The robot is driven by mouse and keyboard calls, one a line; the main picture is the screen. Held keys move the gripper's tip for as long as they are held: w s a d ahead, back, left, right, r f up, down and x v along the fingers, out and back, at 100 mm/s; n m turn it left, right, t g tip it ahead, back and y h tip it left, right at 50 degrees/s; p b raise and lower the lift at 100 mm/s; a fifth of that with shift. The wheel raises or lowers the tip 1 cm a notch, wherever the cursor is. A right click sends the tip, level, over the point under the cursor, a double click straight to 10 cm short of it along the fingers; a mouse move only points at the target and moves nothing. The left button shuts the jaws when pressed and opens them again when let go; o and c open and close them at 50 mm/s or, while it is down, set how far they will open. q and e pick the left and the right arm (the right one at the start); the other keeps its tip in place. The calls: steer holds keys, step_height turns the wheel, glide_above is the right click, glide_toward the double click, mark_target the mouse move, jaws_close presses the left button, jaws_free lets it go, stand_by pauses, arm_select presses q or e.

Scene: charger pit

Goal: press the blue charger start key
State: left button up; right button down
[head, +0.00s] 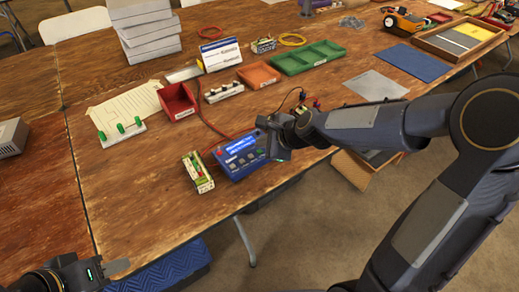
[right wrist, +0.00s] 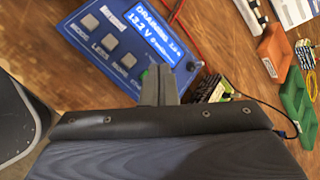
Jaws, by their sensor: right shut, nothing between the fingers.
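The blue charger (head: 238,156) sits near the table's front edge, and it also shows in the right wrist view (right wrist: 98,55). Its lit screen (right wrist: 148,27) reads draining and 13.2 V. A row of grey keys (right wrist: 111,43) runs below the screen. A bit of green (right wrist: 145,74) at the end of that row shows beside my fingertips, which partly hide it. My right gripper (right wrist: 158,72) is shut and empty, with its tips over the charger's key end; I cannot tell if they touch. My left gripper (head: 117,267) is at the lower left, away from the charger.
A small green-and-white battery pack (head: 198,172) stands left of the charger. A red bin (head: 178,102), a white power strip (head: 224,92) and green trays (head: 308,57) lie behind. Dark leads and a red cable run beside the charger. The table's left front is clear.

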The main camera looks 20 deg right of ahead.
mark_target(263, 154)
step_height(263, 154, up, 5)
steer(key=p, duration=0.4)
steer(key=shift+f, duration=0.1)
stand_by(0.5)
steer(key=s+d+r+n+p, duration=0.2)
steer(key=s+r+n+p, duration=0.2)
steer(key=s+r+n, duration=0.5)
steer(key=s+d+r+n+g+p, duration=0.1)
steer(key=s+n, duration=0.4)
steer(key=s, duration=0.4)
steer(key=s+d+r+n+g+h+p, duration=0.1)
steer(key=s+d+n+p, duration=0.1)
steer(key=s+n, duration=0.3)
steer(key=s, duration=0.4)
steer(key=shift+r+p, duration=0.3)
steer(key=shift+r, duration=0.05)
